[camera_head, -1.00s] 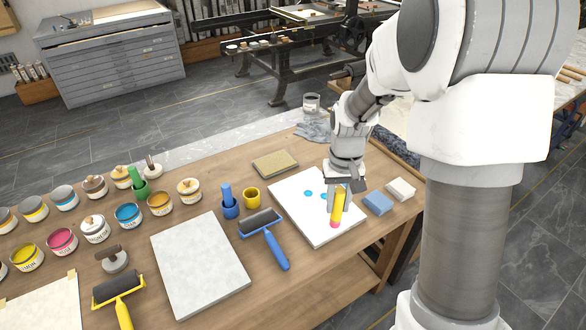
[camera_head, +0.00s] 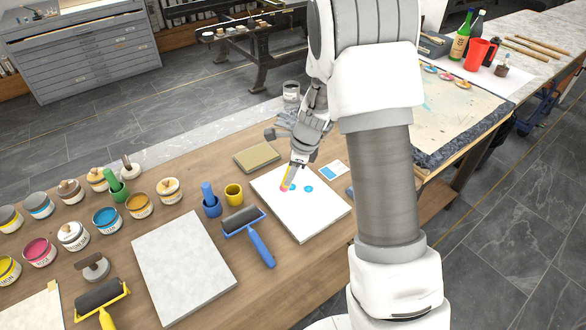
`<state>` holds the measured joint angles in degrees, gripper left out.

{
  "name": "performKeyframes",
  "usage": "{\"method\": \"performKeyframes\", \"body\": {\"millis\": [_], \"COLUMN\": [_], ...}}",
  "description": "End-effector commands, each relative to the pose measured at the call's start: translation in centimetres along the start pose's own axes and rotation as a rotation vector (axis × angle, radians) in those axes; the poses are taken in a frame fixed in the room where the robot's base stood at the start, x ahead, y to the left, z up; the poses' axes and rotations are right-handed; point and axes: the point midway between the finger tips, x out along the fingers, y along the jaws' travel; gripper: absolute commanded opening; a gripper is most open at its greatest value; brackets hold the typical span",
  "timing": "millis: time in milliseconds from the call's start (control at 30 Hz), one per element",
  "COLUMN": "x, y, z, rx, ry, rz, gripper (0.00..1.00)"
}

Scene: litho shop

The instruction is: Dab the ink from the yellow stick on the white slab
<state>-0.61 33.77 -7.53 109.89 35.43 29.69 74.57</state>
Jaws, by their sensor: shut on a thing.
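My gripper (camera_head: 298,163) is shut on the yellow stick (camera_head: 287,178), over the far left part of the white slab (camera_head: 305,217). The tip and gripper cover part of the slab's far side, so any mark under the tip is hidden.
A yellow cup (camera_head: 234,193), a blue cup with a blue stick (camera_head: 210,203) and a blue-handled roller (camera_head: 247,232) stand left of the slab. A greyish slab (camera_head: 184,268) lies nearer. A tan block (camera_head: 257,156) and a blue-and-white card (camera_head: 333,169) lie beyond.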

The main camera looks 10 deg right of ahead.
Motion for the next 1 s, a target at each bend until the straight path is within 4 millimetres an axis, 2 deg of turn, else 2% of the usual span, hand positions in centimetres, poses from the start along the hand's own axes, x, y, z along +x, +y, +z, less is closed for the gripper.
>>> {"method": "performKeyframes", "body": {"millis": [100,300,533,1000], "x": [0.5,0.9,2.1,6.4], "y": [-0.8,-1.5,-1.4,-0.8], "z": [-0.4,-0.8,-1.1,-2.2], "rx": [0.191,0.33,0.338,0.335], "ry": [0.003,0.005,0.005,0.005], "rz": [-0.068,-0.122,-0.125,-0.125], "gripper": [0.0,0.0,0.0,0.0]}}
